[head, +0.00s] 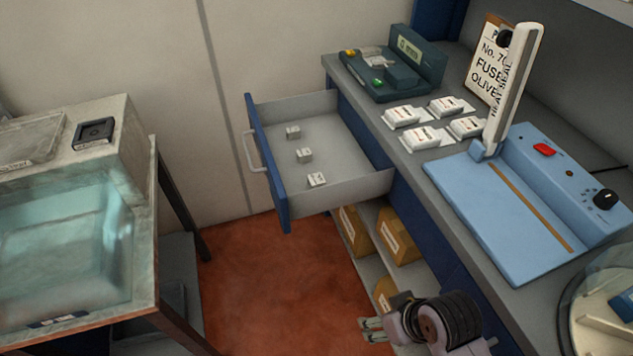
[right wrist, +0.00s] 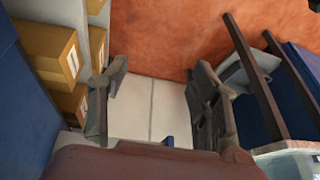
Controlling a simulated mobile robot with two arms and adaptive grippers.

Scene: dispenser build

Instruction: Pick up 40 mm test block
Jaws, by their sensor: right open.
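Three small pale grey blocks lie apart in a row in an open drawer (head: 345,160): a far block (head: 292,132), a middle block (head: 304,155) and a near block (head: 317,180). They carry small dark markings that I cannot read, so I cannot tell which is the 40 mm one. The near block looks slightly larger. My right gripper (head: 371,330) is at the bottom of the head view, below and right of the drawer, apart from the blocks. In the right wrist view its fingers (right wrist: 158,75) are spread with nothing between them. My left gripper is not in view.
The drawer juts from a bench with a blue sealer (head: 500,220), its white arm raised, several white packets (head: 425,138) and a green device (head: 385,75). Cardboard boxes (head: 398,235) sit on shelves below. A glass-sided tank (head: 65,240) stands left. Red floor (head: 265,290) lies between.

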